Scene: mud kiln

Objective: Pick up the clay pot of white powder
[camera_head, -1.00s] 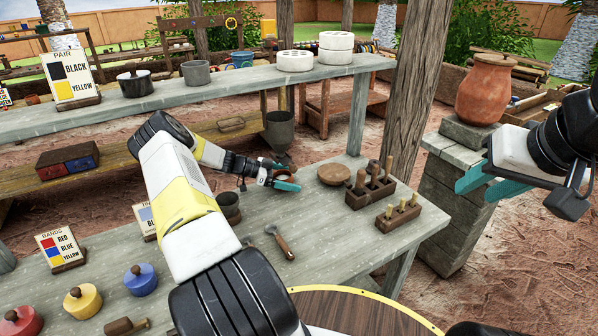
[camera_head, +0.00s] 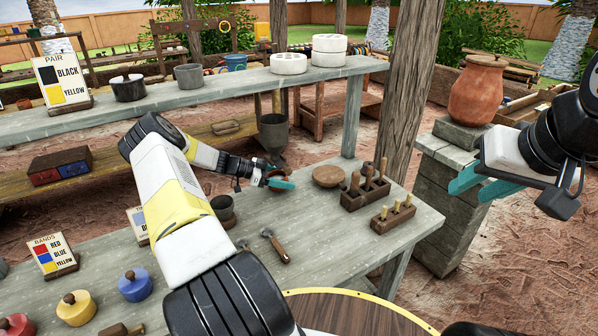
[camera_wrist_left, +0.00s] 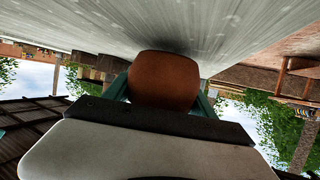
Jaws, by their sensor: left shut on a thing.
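A small brown clay pot (camera_wrist_left: 165,80) sits between the teal fingers of my left gripper in the left wrist view. In the head view my left gripper (camera_head: 280,182) is shut on this pot above the far part of the near grey table. The pot is mostly hidden there by the gripper, and I cannot make out the white powder. A dark shadow lies by the pot in the wrist view; I cannot tell whether it touches the tabletop. My right gripper (camera_head: 482,186) is open and empty, off the table's right side near the stone pillar.
A wooden bowl (camera_head: 328,175) and two tool blocks (camera_head: 364,193) (camera_head: 393,216) stand right of the left gripper. A dark pot (camera_head: 222,208) and a tool (camera_head: 275,246) lie nearer. Lidded colored pots (camera_head: 135,286) line the front left. A large clay jar (camera_head: 478,90) stands on the pillar.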

